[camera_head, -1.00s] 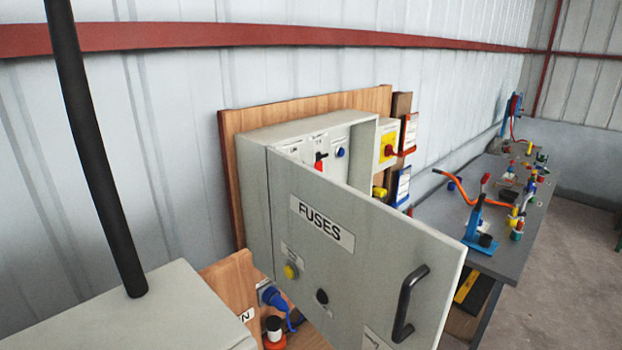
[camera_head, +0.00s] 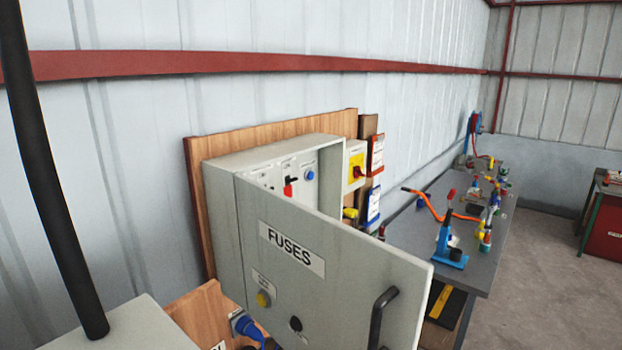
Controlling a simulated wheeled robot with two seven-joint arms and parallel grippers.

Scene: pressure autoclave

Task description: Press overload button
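A grey fuse box stands on a wooden backboard (camera_head: 200,190). Its door (camera_head: 345,285), labelled FUSES, is swung open toward me and hides the lower part of the inside. On the door are a yellow round button (camera_head: 263,299), a black knob (camera_head: 296,323) and a black handle (camera_head: 381,315). On the panel inside are a red switch (camera_head: 288,190) and a blue round button (camera_head: 309,174). The small labels are unreadable, so I cannot tell which one is the overload button. Neither of my grippers is in view.
A yellow-and-red rotary switch (camera_head: 357,165) sits right of the box. A grey bench (camera_head: 415,235) with tools and a blue press (camera_head: 447,245) runs along the wall. A grey cabinet (camera_head: 140,330) stands at the lower left. Open floor (camera_head: 545,270) lies to the right.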

